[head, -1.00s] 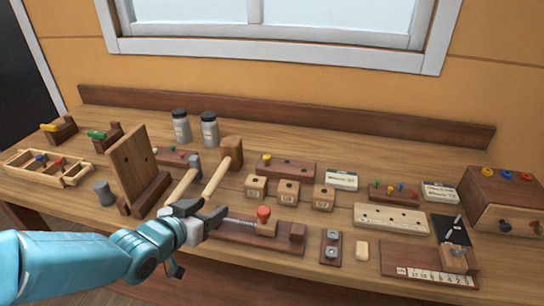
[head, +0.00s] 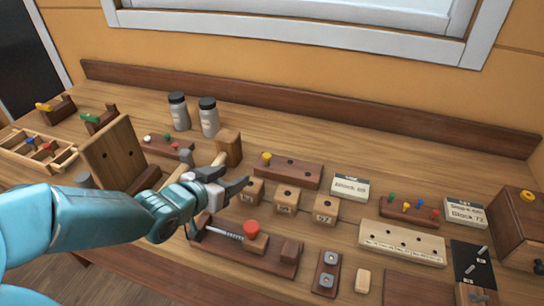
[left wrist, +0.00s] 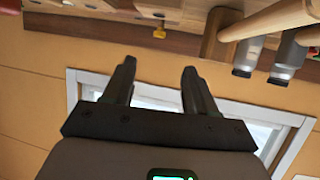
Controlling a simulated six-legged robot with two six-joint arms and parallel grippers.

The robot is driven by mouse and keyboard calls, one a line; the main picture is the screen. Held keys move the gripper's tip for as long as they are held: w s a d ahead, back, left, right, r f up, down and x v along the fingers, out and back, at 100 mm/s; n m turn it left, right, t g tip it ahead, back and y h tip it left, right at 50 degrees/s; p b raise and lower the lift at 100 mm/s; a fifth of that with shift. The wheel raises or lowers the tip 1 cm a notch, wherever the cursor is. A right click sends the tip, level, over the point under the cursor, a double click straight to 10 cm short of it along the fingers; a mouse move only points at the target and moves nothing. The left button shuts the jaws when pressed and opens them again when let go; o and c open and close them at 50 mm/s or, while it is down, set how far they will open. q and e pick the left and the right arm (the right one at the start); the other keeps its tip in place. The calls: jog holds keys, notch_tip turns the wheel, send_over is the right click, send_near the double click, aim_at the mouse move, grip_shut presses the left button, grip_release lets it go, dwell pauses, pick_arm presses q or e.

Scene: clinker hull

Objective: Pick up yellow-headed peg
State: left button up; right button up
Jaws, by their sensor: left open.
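A yellow-headed peg (head: 267,157) stands in the left end of a dark wooden block (head: 300,174) with further holes. The peg also shows in the left wrist view (left wrist: 159,32), upside down, beyond the gap between the fingers. My left gripper (head: 238,178) is open and empty, left of and nearer than the dark block. Its two fingers (left wrist: 158,68) are spread apart in the left wrist view. The right gripper is not in view.
Small wooden cubes (head: 286,201) stand in front of the dark block. A red-knobbed clamp (head: 251,228) lies nearer. The bench behind the block is clear.

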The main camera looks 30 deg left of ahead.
pick_arm(q)
send_near(266, 156)
jog(key=shift+w+f, duration=0.75)
jog(key=shift+w, duration=0.2)
jog(key=shift+w+f, duration=0.15)
jog(key=shift+w, duration=0.3)
jog(key=x, duration=0.3)
jog(key=p+x, duration=0.1)
jog(key=shift+w+a, duration=0.1)
jog(key=shift+w, duration=0.75)
grip_shut()
